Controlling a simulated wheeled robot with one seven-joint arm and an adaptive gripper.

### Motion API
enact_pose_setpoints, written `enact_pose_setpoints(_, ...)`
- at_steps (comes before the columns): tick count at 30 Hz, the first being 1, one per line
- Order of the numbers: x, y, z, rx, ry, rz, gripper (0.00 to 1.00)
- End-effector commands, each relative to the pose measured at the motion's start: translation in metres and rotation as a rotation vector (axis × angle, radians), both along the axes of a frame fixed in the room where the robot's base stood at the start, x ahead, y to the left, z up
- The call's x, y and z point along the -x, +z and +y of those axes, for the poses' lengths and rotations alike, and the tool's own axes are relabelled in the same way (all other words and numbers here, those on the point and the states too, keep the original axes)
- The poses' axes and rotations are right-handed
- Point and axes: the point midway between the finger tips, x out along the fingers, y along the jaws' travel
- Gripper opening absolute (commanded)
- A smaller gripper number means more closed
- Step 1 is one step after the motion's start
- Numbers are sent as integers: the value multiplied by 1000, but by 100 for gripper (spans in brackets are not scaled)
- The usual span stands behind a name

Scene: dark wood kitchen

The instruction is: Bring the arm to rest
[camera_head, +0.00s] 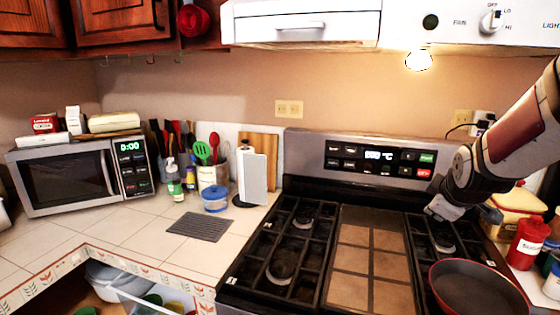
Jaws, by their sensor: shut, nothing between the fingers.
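My arm (515,125) reaches in from the right edge and bends downward over the right side of the stove. My gripper (440,209) is at its lower end, above the right rear burner area. It is small and dark in the picture. It is shut with nothing held. A dark frying pan with a red rim (478,290) sits on the stove in front of the gripper, apart from it.
The stove (290,240) fills the middle, with its control panel (375,156) behind. A microwave (70,178), a utensil holder (212,175) and a blue-lidded container (215,199) stand left. A red bottle (528,243) stands right. An open drawer (130,288) shows lower left.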

Motion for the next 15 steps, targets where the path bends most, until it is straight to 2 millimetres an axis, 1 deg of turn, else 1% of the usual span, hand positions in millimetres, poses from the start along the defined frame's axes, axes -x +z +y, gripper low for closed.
enact_pose_setpoints(1,18,9,16,-84,-28,-1,0)
enact_pose_setpoints(5,66,22,55,-278,-111,29,0)
enact_pose_setpoints(6,82,25,67,-329,-137,42,0)
enact_pose_setpoints(8,107,30,83,-400,-177,64,0)
enact_pose_setpoints(9,123,33,94,-442,-205,78,0)
enact_pose_setpoints(11,150,36,108,-496,-250,102,0)
enact_pose_setpoints(12,168,38,117,-528,-280,118,0)
enact_pose_setpoints(14,194,39,129,-567,-329,141,0)
enact_pose_setpoints(15,211,38,136,-588,-363,157,0)
